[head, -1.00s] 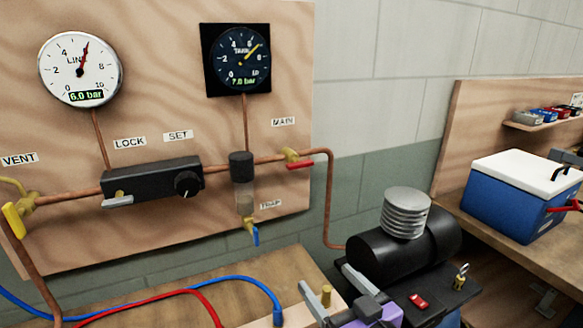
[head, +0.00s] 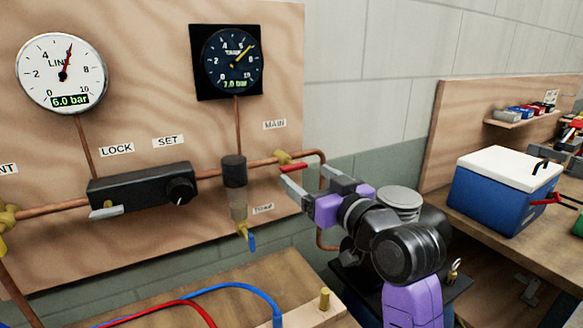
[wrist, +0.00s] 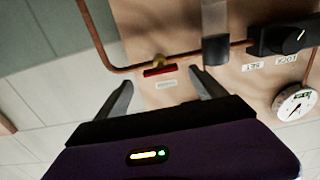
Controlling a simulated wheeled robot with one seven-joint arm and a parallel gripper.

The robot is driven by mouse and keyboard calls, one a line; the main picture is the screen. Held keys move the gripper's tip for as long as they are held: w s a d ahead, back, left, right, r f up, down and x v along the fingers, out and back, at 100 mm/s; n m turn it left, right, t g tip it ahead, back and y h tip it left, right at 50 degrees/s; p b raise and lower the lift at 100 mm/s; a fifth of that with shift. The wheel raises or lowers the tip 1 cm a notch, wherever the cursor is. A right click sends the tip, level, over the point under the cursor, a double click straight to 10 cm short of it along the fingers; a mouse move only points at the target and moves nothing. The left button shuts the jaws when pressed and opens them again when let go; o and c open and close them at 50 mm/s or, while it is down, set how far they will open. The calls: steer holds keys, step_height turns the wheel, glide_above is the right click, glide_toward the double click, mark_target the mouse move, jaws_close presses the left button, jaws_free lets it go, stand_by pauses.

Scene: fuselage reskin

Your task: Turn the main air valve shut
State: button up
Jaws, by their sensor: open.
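The main air valve is a brass body (head: 283,157) with a red lever handle (head: 294,168), on the copper pipe below the MAIN label (head: 275,125). The red handle lies roughly along the pipe. My gripper (head: 304,175) is open and empty in front of the board, just right of and below the handle. In the wrist view, which is upside down, the red handle (wrist: 160,71) and brass body (wrist: 159,60) appear between my two spread fingertips (wrist: 161,79), beyond them. I see no contact with the handle.
The filter bowl (head: 236,190) with the blue-handled trap valve (head: 251,241) hangs left of my gripper. The regulator box (head: 143,188) is farther left. The copper pipe (head: 322,170) bends down behind my gripper. The tank gauge (head: 233,60) reads 7.0 bar and the line gauge (head: 62,74) 6.0 bar.

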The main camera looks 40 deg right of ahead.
mark_target(296, 169)
steer(key=x, duration=0.6)
steer(key=shift+w+p, duration=0.2)
steer(key=shift+p, duration=0.15)
steer(key=c, duration=1.4)
steer(key=shift+o, duration=0.2)
